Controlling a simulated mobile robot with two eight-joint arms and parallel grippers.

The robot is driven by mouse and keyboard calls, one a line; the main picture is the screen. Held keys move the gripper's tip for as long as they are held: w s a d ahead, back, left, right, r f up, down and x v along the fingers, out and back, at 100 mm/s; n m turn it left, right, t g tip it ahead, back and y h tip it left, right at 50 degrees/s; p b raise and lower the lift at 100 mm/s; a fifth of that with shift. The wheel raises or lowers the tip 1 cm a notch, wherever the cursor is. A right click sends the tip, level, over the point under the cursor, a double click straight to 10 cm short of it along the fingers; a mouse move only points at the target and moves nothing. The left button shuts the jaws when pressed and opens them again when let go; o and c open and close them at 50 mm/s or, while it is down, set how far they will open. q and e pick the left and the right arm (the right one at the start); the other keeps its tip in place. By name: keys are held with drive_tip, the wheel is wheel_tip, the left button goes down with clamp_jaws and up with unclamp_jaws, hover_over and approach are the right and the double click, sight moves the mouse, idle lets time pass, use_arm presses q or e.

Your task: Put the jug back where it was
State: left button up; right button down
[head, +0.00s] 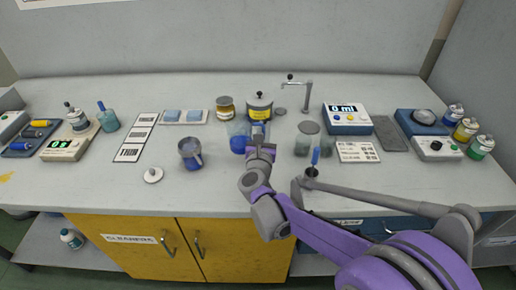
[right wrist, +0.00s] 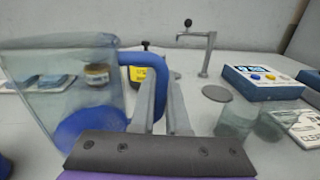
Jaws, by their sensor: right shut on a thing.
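The jug (head: 238,132) is clear with a blue handle and blue at its bottom. It stands out large in the right wrist view (right wrist: 75,85), with its handle on the right side. My right gripper (head: 261,128) is shut on the jug's handle, and its fingers (right wrist: 165,105) reach forward at the handle in the right wrist view. The jug looks upright. Whether its base touches the table cannot be told. My left gripper is not in view.
A yellow-labelled tin (head: 259,106) and an amber jar (head: 225,108) stand behind the jug. Glass beakers (head: 303,144) stand to the right, a blue-grey cup (head: 190,152) to the left. The table's front middle is clear.

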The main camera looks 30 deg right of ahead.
drive_tip(key=shift+f+b, duration=0.7)
drive_tip(key=shift+f, duration=1.95)
drive_tip(key=shift+f, duration=0.15)
drive_tip(key=c, duration=0.9)
unclamp_jaws()
drive_tip(key=shift+s+a+r, duration=0.1)
drive_tip(key=shift+a+r, duration=0.05)
drive_tip(key=shift+r, duration=0.05)
drive_tip(key=p+v, duration=0.1)
drive_tip(key=v, duration=1)
drive_tip(key=shift+s+a, duration=0.2)
drive_tip(key=shift+s, duration=0.05)
